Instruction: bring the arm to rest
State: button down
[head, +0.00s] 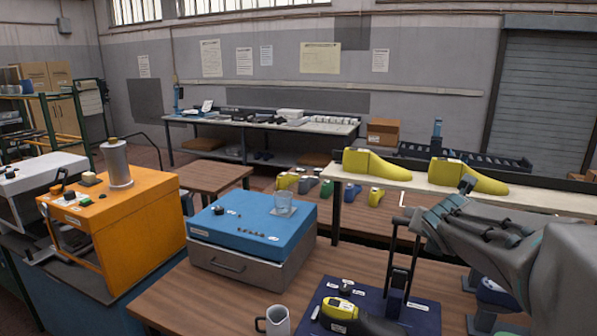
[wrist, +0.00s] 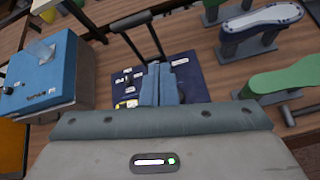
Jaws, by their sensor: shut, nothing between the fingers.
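My gripper (head: 422,226) reaches in from the right in the head view, above the table's right part. In the wrist view my gripper (wrist: 161,84) shows its two blue-grey fingers together at the middle, with nothing between them. Beyond the fingers is a dark blue mat (wrist: 191,70) with small labelled items. A black upright frame (head: 402,246) stands on the mat in the head view. The fingers hide part of the mat, and I cannot tell the height gap.
A grey mug (head: 274,321) is at the front. Yellow lasts (head: 376,165) sit on a raised shelf behind. A green last (wrist: 285,75) is right in the wrist view.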

jog(key=s+a+f+m+g+y+b, duration=0.1)
jog(key=s+a+f+m, duration=0.3)
jog(key=s+m, duration=0.4)
jog(key=s+a+f+m+g+y+b, duration=0.2)
jog(key=s+a+f+m, duration=0.3)
jog(key=m, duration=0.6)
jog(key=s+a+f+m+g+y+b, duration=0.1)
jog(key=s+a+f+m+g+b, duration=0.1)
jog(key=s+f+m, duration=0.5)
jog(key=s+a+m+g, duration=0.1)
jog(key=s+a+m, duration=0.1)
jog(key=s, duration=0.1)
jog(key=shift+s+a+f+m+g, duration=0.3)
jog(key=shift+s+f, duration=0.05)
jog(key=shift+f, duration=0.05)
